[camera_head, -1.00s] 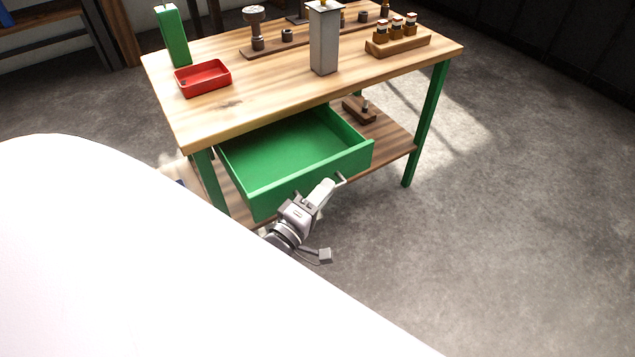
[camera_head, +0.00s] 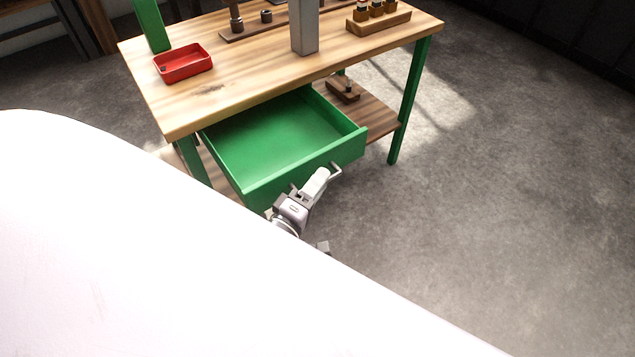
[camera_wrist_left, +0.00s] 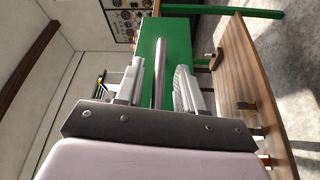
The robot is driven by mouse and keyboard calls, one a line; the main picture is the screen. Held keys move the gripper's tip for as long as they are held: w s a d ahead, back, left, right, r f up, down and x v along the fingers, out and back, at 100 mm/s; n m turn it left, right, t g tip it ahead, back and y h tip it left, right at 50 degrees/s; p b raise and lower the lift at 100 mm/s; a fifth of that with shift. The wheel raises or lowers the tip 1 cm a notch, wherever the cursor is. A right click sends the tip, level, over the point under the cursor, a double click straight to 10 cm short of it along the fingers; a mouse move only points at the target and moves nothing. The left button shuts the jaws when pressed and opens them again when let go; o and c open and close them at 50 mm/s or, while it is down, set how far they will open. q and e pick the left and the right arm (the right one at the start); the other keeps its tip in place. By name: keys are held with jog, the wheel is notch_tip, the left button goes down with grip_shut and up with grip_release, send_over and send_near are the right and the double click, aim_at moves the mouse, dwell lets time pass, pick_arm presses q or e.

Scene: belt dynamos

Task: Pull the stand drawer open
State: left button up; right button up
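The green drawer (camera_head: 285,140) stands pulled well out from under the wooden tabletop of the stand (camera_head: 235,85). It looks empty. Its grey bar handle (camera_head: 335,170) is on the front panel. My left gripper (camera_head: 318,182) is at this handle, in front of the drawer. In the left wrist view, the handle bar (camera_wrist_left: 160,75) runs between the two fingers of the left gripper (camera_wrist_left: 160,88). My right gripper is not in view.
On the tabletop are a red tray (camera_head: 183,64), a grey post (camera_head: 304,30) and a wooden rack with small bottles (camera_head: 378,20). The lower shelf holds a small wooden block (camera_head: 343,90). The floor (camera_head: 480,190) to the right is clear. A white surface fills the lower left.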

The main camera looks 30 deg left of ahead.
pick_arm(q)
jog(key=shift+s, duration=0.1)
jog(key=s, duration=0.7)
jog(key=shift+f+p, duration=0.25)
jog(key=shift+p, duration=0.2)
jog(key=s+d+f+m+g+h, duration=0.1)
jog(key=s+d+f+m+g, duration=0.2)
jog(key=m, duration=0.6)
jog(key=s+d+m+g+h, duration=0.1)
jog(key=s+d+m+g, duration=0.3)
jog(key=m, duration=0.4)
notch_tip(320, 180, up, 13)
jog(key=a+m+g+p, duration=0.1)
jog(key=a+p, duration=0.1)
jog(key=p, duration=1.3)
jog(key=shift+s+a+f+p, duration=0.15)
jog(key=shift+s+a+p, duration=0.15)
jog(key=shift+s+p, duration=0.15)
